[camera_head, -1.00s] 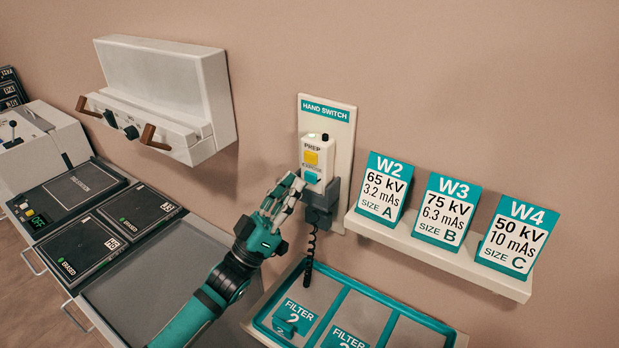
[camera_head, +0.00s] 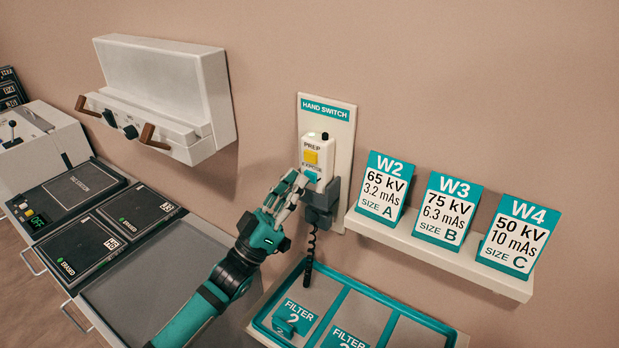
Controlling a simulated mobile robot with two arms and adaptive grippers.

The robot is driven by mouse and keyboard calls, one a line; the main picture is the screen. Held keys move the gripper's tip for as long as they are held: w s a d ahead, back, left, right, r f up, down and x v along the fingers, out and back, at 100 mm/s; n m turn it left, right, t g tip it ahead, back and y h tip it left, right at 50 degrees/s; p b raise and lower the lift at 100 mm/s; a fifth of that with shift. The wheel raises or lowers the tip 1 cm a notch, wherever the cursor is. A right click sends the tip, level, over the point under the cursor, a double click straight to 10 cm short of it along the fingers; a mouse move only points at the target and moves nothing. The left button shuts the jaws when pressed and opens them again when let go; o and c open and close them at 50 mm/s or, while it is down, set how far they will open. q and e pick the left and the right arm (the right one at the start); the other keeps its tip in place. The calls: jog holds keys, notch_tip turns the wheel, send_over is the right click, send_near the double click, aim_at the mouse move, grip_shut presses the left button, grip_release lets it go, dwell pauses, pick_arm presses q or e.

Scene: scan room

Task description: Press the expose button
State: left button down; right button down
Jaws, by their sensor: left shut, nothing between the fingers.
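The hand switch (camera_head: 324,152) is a white box in a dark holder on a wall plate labelled HAND SWITCH. It has a yellow PREP button (camera_head: 311,157) and, below it, a teal expose button (camera_head: 310,176) under the label EXPOSE. A small green light shows on its top. My left gripper (camera_head: 298,178) is shut and empty, with its fingertips just left of the expose button. I cannot tell whether they touch it. My right gripper is not in view.
A coiled cord (camera_head: 311,250) hangs below the holder. A shelf (camera_head: 440,254) with technique cards W2, W3 and W4 is on the right. A teal filter tray (camera_head: 262,325) lies below. A white wall unit (camera_head: 165,85) is at upper left, above dark cassettes.

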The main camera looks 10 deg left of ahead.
pick_arm(q)
jog(key=shift+w+d+b, duration=0.15)
jog(key=shift+w+b, duration=0.15)
jog(key=shift+w, duration=0.2)
dwell(0.7)
jog(key=shift+s, duration=0.15)
jog(key=shift+s+a+p, duration=0.35)
jog(key=shift+s+p, duration=0.05)
jog(key=shift+s, duration=0.4)
jog(key=s, duration=0.1)
jog(key=s+a+p, duration=0.1)
jog(key=s, duration=0.2)
jog(key=shift+s+a+p, duration=0.35)
dwell(1.3)
